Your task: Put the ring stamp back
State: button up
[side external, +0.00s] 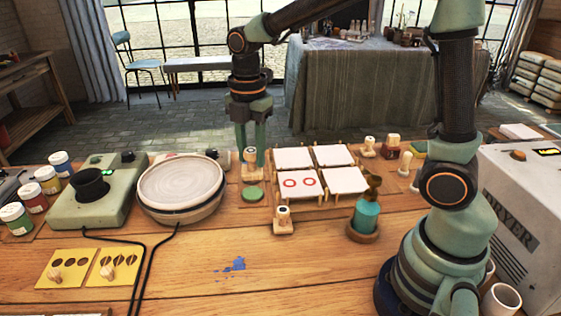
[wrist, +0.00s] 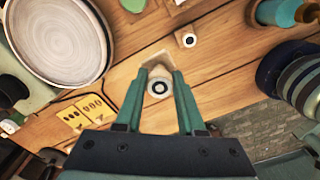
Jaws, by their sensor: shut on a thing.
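The ring stamp (side external: 251,156), a pale wooden stamp with a dark ring mark on its end, is between the fingers of my gripper (side external: 251,148). In the wrist view, the stamp (wrist: 158,87) sits between the tips of my gripper (wrist: 158,88), which is shut on it. A small wooden stand (side external: 251,175) shows just below the stamp in the side view. I cannot tell whether the stamp touches it. A second stamp (side external: 282,215) stands on its own wooden base at the front and also shows in the wrist view (wrist: 187,39).
A green pad (side external: 252,194) lies in front of the stand. A round plate (side external: 181,185) sits to the left. White tiles (side external: 297,184), one bearing two red rings, lie to the right.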

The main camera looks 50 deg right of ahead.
aim_at(254, 169)
notch_tip(254, 169, down, 15)
jog(key=shift+f, duration=0.2)
dwell(0.3)
jog(key=shift+f, duration=0.15)
jog(key=o, duration=1)
jog(key=shift+o, duration=0.2)
notch_tip(254, 169, up, 12)
jog(key=shift+f, duration=0.2)
jog(key=shift+s+r, duration=0.1)
jog(key=shift+r, duration=0.45)
jog(key=s+d+r+m+t, duration=0.2)
jog(key=s+r+m, duration=0.2)
jog(key=m, duration=0.6)
jog(key=s+d+r+m+t, duration=0.2)
jog(key=s+r+m, duration=0.3)
jog(key=m, duration=0.5)
jog(key=shift+s+t, duration=0.3)
jog(key=shift+t, duration=0.5)
